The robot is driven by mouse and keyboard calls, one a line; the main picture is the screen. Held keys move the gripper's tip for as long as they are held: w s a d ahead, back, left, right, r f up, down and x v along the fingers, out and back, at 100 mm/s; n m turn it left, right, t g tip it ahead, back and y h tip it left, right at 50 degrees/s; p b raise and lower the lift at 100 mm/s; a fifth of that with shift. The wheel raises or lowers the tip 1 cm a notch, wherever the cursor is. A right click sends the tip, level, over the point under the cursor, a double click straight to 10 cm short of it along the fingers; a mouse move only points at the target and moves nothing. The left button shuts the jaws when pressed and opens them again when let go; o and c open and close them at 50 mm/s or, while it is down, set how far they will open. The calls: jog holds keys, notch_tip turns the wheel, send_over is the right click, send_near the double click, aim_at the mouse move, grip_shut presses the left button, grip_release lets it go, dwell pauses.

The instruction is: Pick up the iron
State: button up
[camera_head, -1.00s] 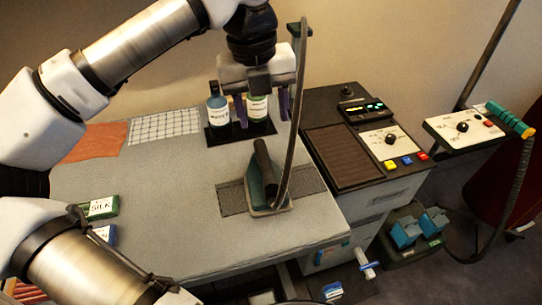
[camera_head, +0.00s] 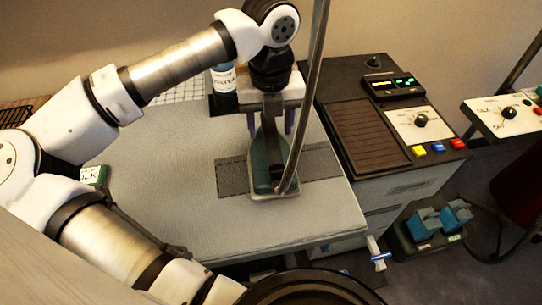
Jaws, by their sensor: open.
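The iron (camera_head: 262,168) stands on a dark mesh mat (camera_head: 318,163) on the grey padded ironing table (camera_head: 175,205). It has a teal body, a dark handle and a pale base edge, and a thick grey hose rises from it past the top of the picture. My gripper (camera_head: 274,122) is at the far end of the iron, pointing down, with its purplish fingers apart on either side of the dark handle. The handle hides part of the gripper. I cannot tell whether the fingers touch the iron.
A blue-labelled bottle (camera_head: 223,83) stands just left of my gripper. A control console (camera_head: 408,165) with a ribbed dark plate and coloured buttons is at the right. A green SILK box (camera_head: 95,176) is partly behind my arm. The table's front middle is clear.

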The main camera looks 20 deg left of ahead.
jog(key=shift+f+p, duration=1.1)
jog(key=shift+f, duration=1.55)
grip_shut()
jog(key=shift+w+r, duration=0.1)
